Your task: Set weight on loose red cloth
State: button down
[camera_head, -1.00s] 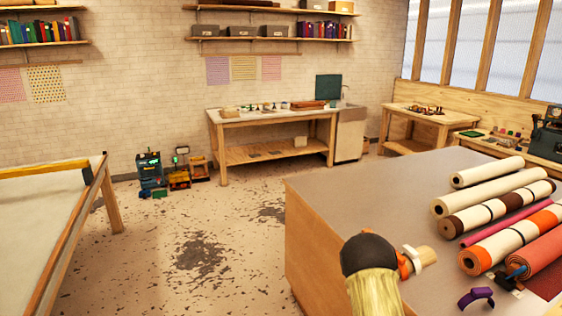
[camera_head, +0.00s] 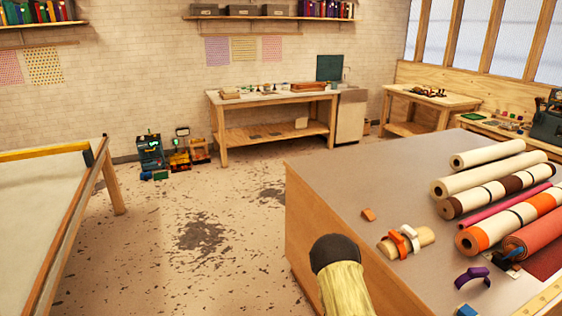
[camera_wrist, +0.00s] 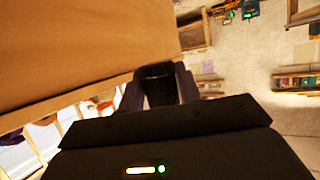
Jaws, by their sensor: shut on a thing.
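A red cloth roll (camera_head: 527,240) lies at the right of the big table, with its loose dark red end (camera_head: 545,262) flat on the tabletop. The gripper and the held thing cannot be made out in the head view, where a yellow part with a dark rounded end, seemingly my arm, stands in front of the table's left edge.
Several rolls (camera_head: 492,190) lie side by side on the table (camera_head: 370,178). A banded wooden cylinder (camera_head: 426,235), an orange block (camera_head: 368,215), a purple ring-like clip (camera_head: 471,276) and a yellow ruler (camera_head: 543,301) lie nearer. The tabletop's left rear is clear.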

jog(key=shift+s+f, duration=1.5)
jog(key=shift+f, duration=0.3)
jog(key=shift+w, duration=0.1)
